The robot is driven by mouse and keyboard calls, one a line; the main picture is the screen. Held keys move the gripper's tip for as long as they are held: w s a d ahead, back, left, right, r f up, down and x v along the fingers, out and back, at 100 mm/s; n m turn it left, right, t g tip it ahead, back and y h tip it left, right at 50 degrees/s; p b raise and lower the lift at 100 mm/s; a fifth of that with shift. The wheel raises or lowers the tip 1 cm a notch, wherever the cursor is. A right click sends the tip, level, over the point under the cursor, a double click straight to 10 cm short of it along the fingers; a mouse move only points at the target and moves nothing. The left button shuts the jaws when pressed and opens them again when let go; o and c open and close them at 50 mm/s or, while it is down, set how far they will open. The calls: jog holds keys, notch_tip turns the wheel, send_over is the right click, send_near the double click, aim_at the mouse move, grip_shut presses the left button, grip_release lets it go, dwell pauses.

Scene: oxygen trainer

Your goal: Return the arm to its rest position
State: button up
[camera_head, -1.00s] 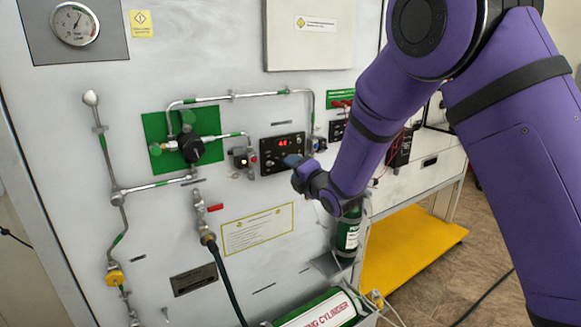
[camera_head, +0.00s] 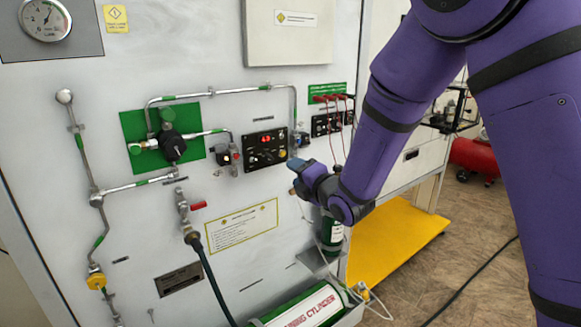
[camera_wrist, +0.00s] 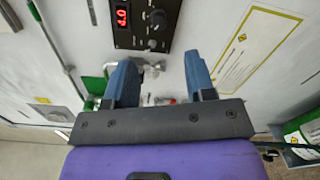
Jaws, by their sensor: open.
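My purple arm reaches in from the right in the head view, with my gripper (camera_head: 297,168) in front of the white trainer panel (camera_head: 130,240), just right of and below the black control box (camera_head: 265,149) with the red display. In the wrist view my gripper (camera_wrist: 160,80) shows two blue fingers spread apart with nothing held between them. The control box (camera_wrist: 146,22) appears beyond the fingertips there, its display reading 4.0. From these views I cannot tell the exact gap between fingers and panel.
Pipes and a black valve (camera_head: 173,146) on a green plate are left of my gripper. A green cylinder (camera_head: 332,232) stands below it, and a lying charging cylinder (camera_head: 305,308) is at the bottom. A yellow platform (camera_head: 395,240) lies right.

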jog(key=s+d+r+m+g+h, duration=0.1)
jog(key=s+d+r+m+h, duration=0.1)
jog(key=s+d+r+m, duration=0.3)
jog(key=s+d+r+m+g+h, duration=0.1)
jog(key=s+d+r+m+h, duration=0.15)
jog(key=d+m, duration=0.35)
jog(key=s+d+r+m+g+h, duration=0.1)
jog(key=s+d+r+m+h, duration=0.2)
jog(key=d+m, duration=0.3)
jog(key=s+d+m+g+h, duration=0.1)
jog(key=s+d+m+g, duration=0.2)
jog(key=s, duration=1)
jog(key=s+d+r+m+g+h, duration=0.1)
jog(key=s+d+m+g, duration=0.2)
jog(key=s, duration=1)
jog(key=d+m, duration=0.2)
jog(key=m, duration=0.3)
jog(key=shift+d+r+g, duration=0.2)
jog(key=shift+d+g, duration=0.15)
jog(key=shift+g, duration=0.05)
jog(key=shift+w, duration=0.1)
